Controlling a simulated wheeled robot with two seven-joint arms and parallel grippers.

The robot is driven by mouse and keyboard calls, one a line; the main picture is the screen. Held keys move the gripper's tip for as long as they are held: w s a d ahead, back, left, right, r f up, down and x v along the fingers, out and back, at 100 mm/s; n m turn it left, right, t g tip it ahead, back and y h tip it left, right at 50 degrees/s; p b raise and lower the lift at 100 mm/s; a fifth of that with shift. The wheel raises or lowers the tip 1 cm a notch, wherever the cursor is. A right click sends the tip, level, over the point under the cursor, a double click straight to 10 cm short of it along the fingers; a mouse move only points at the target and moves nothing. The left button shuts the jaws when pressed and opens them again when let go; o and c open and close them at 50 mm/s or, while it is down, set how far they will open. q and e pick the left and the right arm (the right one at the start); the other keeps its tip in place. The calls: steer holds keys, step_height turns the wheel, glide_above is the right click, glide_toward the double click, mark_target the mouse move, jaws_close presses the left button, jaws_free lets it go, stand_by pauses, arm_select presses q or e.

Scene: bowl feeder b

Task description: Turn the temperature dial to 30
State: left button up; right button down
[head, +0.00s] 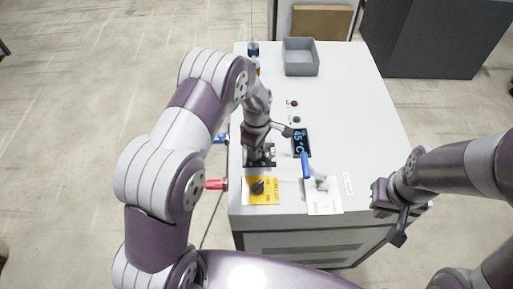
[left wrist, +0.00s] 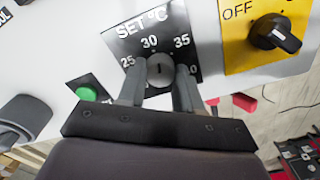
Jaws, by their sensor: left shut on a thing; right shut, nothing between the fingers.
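The temperature dial (left wrist: 160,70) is a round grey knob on a black plate marked "SET °C" (left wrist: 142,23), with 25, 30 and 35 readable around it. A short dark line on the knob runs roughly upright in the left wrist view, toward the 30 side; its exact reading is hard to tell. My left gripper (left wrist: 160,85) has a finger on each side of the dial and is shut on it. In the head view my left gripper (head: 259,152) largely covers the dial plate. My right gripper (head: 392,222) is shut and empty off the cabinet's right front edge.
A display (head: 301,143) with blue digits sits right of the dial. A yellow panel with a black OFF knob (head: 258,187) is in front. Red (head: 216,184) and blue (head: 220,138) handles stick out left. A green button (head: 297,119) and grey bin (head: 300,70) are farther back.

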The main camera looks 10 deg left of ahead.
arm_select(q)
steer(key=shift+w+r+n, duration=0.1)
steer(key=shift+n, duration=1.4)
steer(key=o, duration=1)
steer(key=shift+o, duration=0.2)
step_height(320, 180, up, 13)
steer(key=b, duration=0.3)
